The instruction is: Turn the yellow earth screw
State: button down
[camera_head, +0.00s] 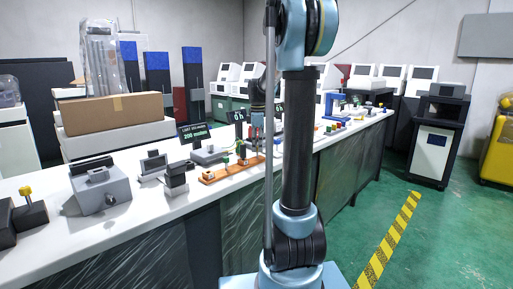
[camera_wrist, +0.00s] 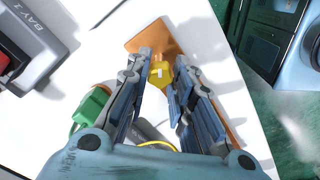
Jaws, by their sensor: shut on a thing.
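The yellow earth screw (camera_wrist: 160,72) shows between my fingertips in the wrist view, over an orange-brown board (camera_wrist: 150,36). My gripper (camera_wrist: 165,66) is shut on it, its two dark blue fingers on either side. A yellow wire (camera_wrist: 158,144) curves between the fingers nearer the palm. A green connector (camera_wrist: 90,108) lies left of my gripper. I cannot make out the screw in that view.
A grey box marked BAY (camera_wrist: 42,50) lies left of the board in the wrist view. On the white bench (camera_head: 120,222) stand a grey device (camera_head: 100,192), a dark block with a yellow knob (camera_head: 30,214) and a small screen (camera_head: 194,132). Green floor lies to the right.

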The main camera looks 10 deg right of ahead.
jog(key=m, duration=1.5)
jog(key=shift+s, duration=0.1)
jog(key=m, duration=0.3)
jog(key=shift+m, duration=0.4)
jog(key=m, duration=0.8)
jog(key=shift+m, duration=1.9)
